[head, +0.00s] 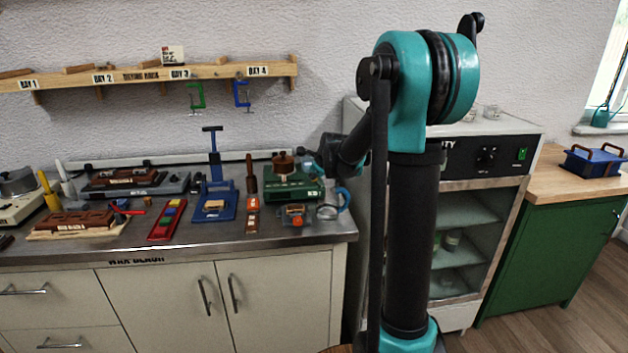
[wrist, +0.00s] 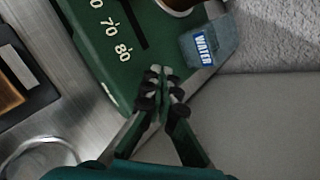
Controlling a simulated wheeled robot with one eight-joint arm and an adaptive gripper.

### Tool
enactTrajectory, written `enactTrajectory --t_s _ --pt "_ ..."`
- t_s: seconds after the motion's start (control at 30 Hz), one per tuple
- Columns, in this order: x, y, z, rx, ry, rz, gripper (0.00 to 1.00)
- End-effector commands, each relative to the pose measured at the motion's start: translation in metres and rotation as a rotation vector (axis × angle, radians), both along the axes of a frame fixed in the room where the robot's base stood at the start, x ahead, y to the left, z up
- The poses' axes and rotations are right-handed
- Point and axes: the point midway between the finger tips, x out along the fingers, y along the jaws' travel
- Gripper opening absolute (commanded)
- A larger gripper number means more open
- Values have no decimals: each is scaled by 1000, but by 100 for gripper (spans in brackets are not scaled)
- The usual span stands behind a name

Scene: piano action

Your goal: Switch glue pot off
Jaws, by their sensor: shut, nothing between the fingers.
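The glue pot is a green box-shaped unit (head: 292,187) with a round brown pot (head: 284,163) on top, at the right end of the steel bench. In the wrist view, its green top (wrist: 110,35) shows a dark slot and printed numbers such as 70 and 80. My gripper (wrist: 160,72) is shut and empty, its fingertips over the unit's edge near the 80 end of the slot. I cannot tell whether they touch it. No switch or lever is clearly visible; part of the unit is hidden by my fingers.
A blue-grey block labelled WATER (wrist: 210,45) sits beside the unit's edge. A tall grey cabinet (head: 500,170) is close on the right. Tools crowd the bench to the left.

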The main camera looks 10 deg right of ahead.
Motion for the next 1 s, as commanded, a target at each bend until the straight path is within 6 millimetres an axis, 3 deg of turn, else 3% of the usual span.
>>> enactTrajectory --t_s 0.47,1.0 --pt "0 0 8 0 0 0 0" --pt "0 0 55 0 0 0 0"
